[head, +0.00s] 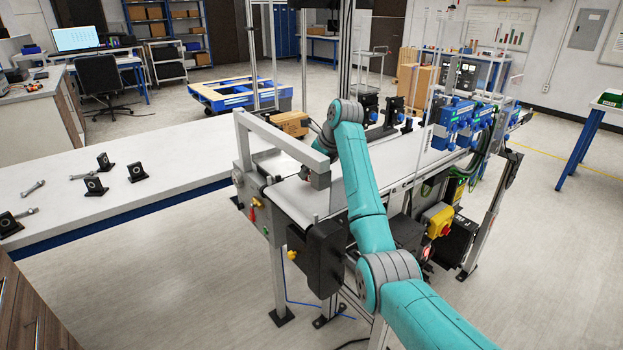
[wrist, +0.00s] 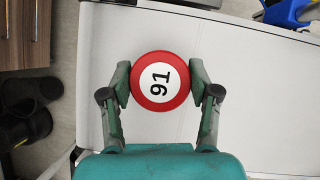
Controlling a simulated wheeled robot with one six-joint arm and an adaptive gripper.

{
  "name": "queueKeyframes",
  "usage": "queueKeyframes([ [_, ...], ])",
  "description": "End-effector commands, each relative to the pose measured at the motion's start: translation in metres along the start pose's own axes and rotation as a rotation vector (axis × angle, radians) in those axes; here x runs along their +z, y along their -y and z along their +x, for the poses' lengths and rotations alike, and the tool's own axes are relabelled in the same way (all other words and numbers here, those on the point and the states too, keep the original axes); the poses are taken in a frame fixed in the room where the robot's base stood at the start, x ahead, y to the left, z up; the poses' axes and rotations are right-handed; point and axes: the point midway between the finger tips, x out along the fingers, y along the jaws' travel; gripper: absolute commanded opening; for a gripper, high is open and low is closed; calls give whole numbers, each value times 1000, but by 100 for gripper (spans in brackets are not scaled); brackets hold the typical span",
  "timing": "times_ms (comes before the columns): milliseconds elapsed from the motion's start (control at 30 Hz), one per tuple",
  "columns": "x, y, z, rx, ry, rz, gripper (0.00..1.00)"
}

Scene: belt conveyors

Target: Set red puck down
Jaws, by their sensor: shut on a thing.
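The red puck (wrist: 160,81) is a round disc with a white centre and a black number printed on it. In the wrist view it sits between the two fingertips of my gripper (wrist: 162,84), which is shut on its sides. Under it is a plain white surface (wrist: 240,70), and I cannot tell whether the puck touches it.
The conveyor belt (head: 296,199) has a grey frame (head: 280,136) over its near end. Blue devices (head: 452,118) line the conveyor's right side. A cardboard box (head: 290,123) stands behind the frame.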

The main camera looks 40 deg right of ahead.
Motion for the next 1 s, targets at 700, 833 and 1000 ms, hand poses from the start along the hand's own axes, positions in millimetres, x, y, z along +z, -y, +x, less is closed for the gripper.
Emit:
queueKeyframes([
  [700,-16,0,28,0,0,0,86],
  [833,-16,0,28,0,0,0,86],
  [1000,-16,0,28,0,0,0,86],
])
